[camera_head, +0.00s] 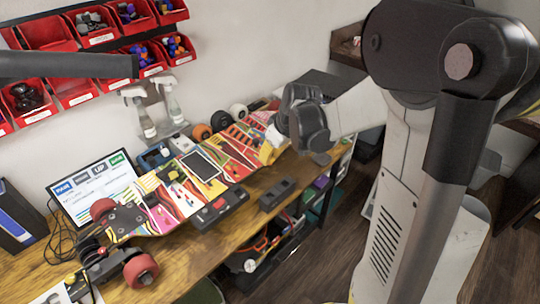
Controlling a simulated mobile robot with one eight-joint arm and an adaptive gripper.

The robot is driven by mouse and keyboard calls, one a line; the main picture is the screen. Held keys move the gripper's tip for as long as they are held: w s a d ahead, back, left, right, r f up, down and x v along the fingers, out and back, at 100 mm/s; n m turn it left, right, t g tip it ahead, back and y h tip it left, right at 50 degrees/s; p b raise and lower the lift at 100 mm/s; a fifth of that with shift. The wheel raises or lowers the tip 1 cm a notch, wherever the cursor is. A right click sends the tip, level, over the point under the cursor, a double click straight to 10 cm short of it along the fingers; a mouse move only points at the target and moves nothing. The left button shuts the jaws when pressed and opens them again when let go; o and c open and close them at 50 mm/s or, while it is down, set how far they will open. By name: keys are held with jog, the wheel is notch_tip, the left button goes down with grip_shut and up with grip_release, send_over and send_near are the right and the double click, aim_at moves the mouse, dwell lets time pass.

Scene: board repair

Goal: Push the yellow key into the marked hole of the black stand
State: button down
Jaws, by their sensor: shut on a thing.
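My gripper (272,138) is at the right end of the long colourful board, small in the view and partly hidden by its own wrist. A yellow piece (267,153), which looks like the yellow key, shows right at its fingertips. The gripper looks shut on it, just above or at the board's surface; I cannot tell which. A low black block with recesses in its top (278,194), which looks like the black stand, sits on the front edge of the wooden table, below and apart from the gripper. Its marked hole is too small to make out.
The colourful skateboard deck (160,212) lies along the wooden table (188,254). A black box with red parts (218,209) stands left of the black block. A screen (95,190), spray bottles (140,115) and red wall bins (75,92) are behind.

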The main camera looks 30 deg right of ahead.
jog(key=b, duration=1.1)
send_over(267, 194)
jog(key=s, duration=0.1)
jog(key=shift+s+d+f, duration=0.1)
jog(key=shift+d+f, duration=0.05)
jog(key=shift+f, duration=3.2)
jog(key=shift+d+f, duration=0.15)
jog(key=shift+f, duration=3.2)
jog(key=shift+f, duration=1.65)
jog(key=c, duration=1)
grip_release()
jog(key=shift+r, duration=0.2)
